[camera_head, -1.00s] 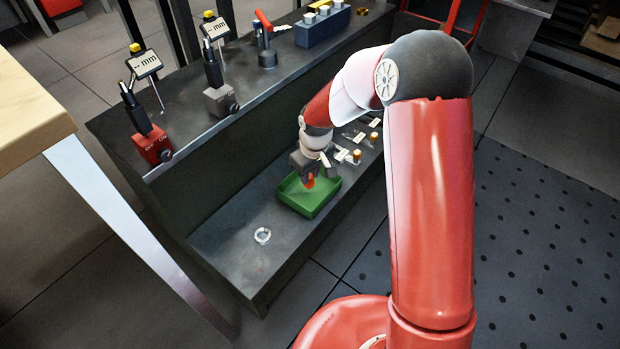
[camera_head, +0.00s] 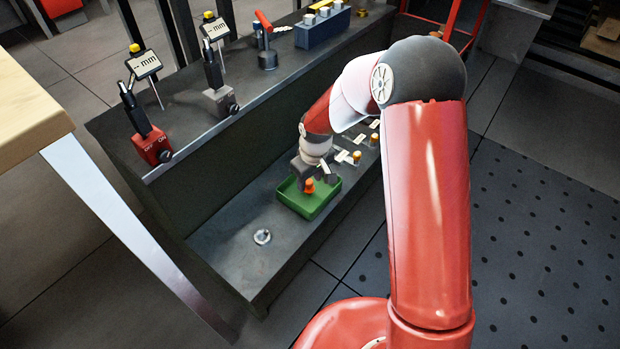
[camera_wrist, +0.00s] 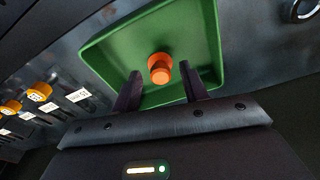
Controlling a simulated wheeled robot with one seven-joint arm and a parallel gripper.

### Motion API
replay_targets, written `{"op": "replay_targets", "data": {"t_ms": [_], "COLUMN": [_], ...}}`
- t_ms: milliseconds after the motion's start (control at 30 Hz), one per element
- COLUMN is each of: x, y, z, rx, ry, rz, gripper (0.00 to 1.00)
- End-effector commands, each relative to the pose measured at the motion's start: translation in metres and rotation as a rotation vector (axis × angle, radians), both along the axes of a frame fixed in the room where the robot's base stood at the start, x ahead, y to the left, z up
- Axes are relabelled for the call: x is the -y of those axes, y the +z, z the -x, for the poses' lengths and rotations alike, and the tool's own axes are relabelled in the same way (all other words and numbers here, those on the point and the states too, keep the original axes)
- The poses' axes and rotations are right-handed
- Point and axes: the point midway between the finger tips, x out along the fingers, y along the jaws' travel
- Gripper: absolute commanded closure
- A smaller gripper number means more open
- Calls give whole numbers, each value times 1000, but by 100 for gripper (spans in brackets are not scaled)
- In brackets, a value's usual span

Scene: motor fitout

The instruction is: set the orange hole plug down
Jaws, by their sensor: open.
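The orange hole plug (camera_head: 309,187) is in the green tray (camera_head: 316,211) on the lower shelf. In the wrist view the plug (camera_wrist: 160,68) stands on the floor of the tray (camera_wrist: 203,40). My gripper (camera_head: 318,175) is just above the tray. In the wrist view its two fingers (camera_wrist: 161,82) are spread apart, with the plug beyond and between their tips, apart from both. Nothing is held in the gripper.
A metal ring (camera_head: 262,237) lies on the shelf in front of the tray. Yellow-topped plugs with white labels (camera_head: 341,155) stand behind it. Two dial gauges on magnetic bases (camera_head: 155,148) stand on the upper ledge. A wooden table (camera_head: 30,115) is at left.

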Motion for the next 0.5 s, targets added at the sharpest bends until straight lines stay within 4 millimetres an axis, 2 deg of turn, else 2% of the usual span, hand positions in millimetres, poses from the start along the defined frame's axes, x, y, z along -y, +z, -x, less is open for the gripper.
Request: {"op": "replay_targets", "data": {"t_ms": [500], "x": [8], "y": [99], "z": [8], "rx": [5], "ry": [-1], "rz": [0], "gripper": [56]}}
